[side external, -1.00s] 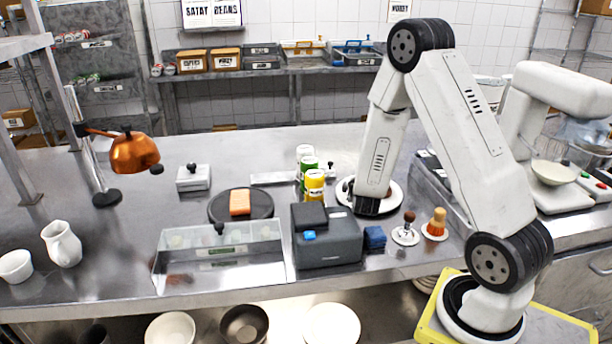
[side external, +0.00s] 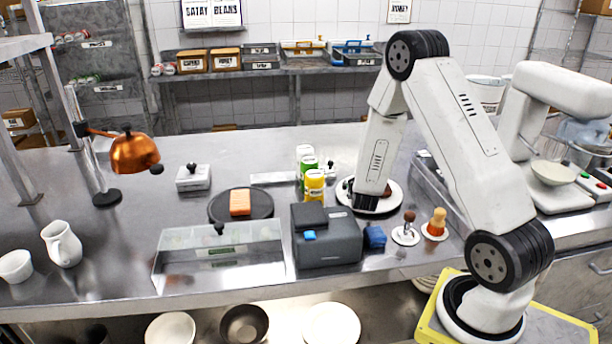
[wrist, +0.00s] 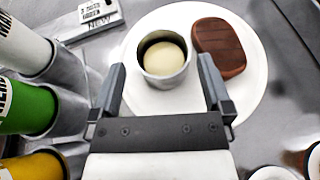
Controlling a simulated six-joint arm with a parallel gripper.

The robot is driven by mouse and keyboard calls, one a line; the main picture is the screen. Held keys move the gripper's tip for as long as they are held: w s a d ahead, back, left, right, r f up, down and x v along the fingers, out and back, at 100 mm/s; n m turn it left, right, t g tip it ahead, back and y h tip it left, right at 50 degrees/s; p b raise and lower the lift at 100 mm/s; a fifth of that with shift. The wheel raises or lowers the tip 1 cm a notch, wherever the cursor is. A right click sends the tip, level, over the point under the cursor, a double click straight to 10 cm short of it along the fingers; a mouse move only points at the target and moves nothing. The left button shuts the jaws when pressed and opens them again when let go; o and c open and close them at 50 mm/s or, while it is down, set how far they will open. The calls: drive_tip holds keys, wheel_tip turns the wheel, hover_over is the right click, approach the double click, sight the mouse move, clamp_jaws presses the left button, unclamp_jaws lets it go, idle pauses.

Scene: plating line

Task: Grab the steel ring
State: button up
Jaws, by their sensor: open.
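The steel ring (wrist: 166,83) stands upright on a white plate (wrist: 137,105) in the wrist view, with a pale cream round mass inside it. A brown grilled patty (wrist: 219,47) lies beside it on the right of the plate. My gripper (wrist: 161,63) is open, its two fingers on the left and right of the ring with gaps showing, and nothing is gripped. In the side view my gripper (side external: 371,196) is low over the plate (side external: 394,196); the ring is mostly hidden behind it there.
White, green and yellow bottles (side external: 314,185) stand close left of the plate. A dark grey machine (side external: 327,240) and a blue block (side external: 375,237) sit in front. Two small handled items (side external: 406,236) (side external: 436,222) stand at front right. A labelled flat steel piece (wrist: 90,18) lies at upper left.

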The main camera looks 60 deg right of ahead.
drive_tip(key=shift+x, duration=2)
drive_tip(key=shift+s, duration=0.1)
drive_tip(key=c, duration=1)
drive_tip(key=shift+r, duration=0.1)
wheel_tip(320, 180, up, 10)
